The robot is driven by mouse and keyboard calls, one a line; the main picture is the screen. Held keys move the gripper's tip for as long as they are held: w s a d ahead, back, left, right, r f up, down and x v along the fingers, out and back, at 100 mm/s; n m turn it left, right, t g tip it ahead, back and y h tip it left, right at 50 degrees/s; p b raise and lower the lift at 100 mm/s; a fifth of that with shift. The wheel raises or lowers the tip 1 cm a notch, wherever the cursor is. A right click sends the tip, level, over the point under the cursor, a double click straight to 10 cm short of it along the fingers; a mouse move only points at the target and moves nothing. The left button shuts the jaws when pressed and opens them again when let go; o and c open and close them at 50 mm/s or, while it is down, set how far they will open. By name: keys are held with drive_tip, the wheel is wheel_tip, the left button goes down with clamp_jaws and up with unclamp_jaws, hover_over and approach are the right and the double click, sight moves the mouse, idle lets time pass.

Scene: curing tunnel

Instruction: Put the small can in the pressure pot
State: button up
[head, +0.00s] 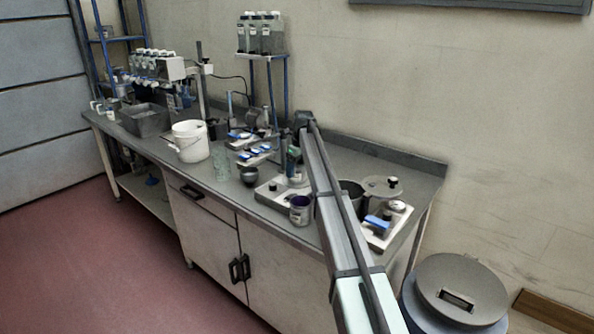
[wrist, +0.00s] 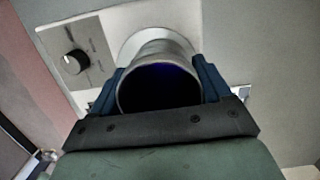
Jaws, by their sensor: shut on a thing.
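In the wrist view the small can (wrist: 160,88) is grey and round with a dark blue-violet inside, its open top facing the camera. My gripper (wrist: 160,85) is shut on it, one blue finger on each side. In the head view my gripper (head: 294,172) points down over the bench; the can in it is hard to make out there. The pressure pot seems to be the dark open pot (head: 352,190), just right of my arm and partly hidden by it. A grey round lid (head: 382,186) with a knob is beside it.
A pale device with a black knob (wrist: 75,62) and round plate (wrist: 150,38) lies below the can. A labelled, violet-lined tub (head: 300,211) stands at the bench's front edge. A white bucket (head: 190,141), glass beaker (head: 221,163) and dark cup (head: 249,176) stand left.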

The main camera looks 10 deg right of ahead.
drive_tip(key=shift+r, duration=0.35)
drive_tip(key=shift+r, duration=3.95)
drive_tip(key=s+d+n, duration=0.1)
drive_tip(key=s+d, duration=0.2)
drive_tip(key=d, duration=0.5)
drive_tip(key=s+d+n, duration=0.1)
drive_tip(key=s+d, duration=0.1)
drive_tip(key=d, duration=0.6)
drive_tip(key=s+a+f+m, duration=0.1)
drive_tip(key=s+f+m, duration=0.15)
drive_tip(key=s, duration=0.95)
drive_tip(key=shift+s+a+f, duration=0.1)
drive_tip(key=shift+f, duration=4.75)
drive_tip(key=shift+f, duration=0.2)
drive_tip(key=o, duration=1)
drive_tip(key=shift+r, duration=0.15)
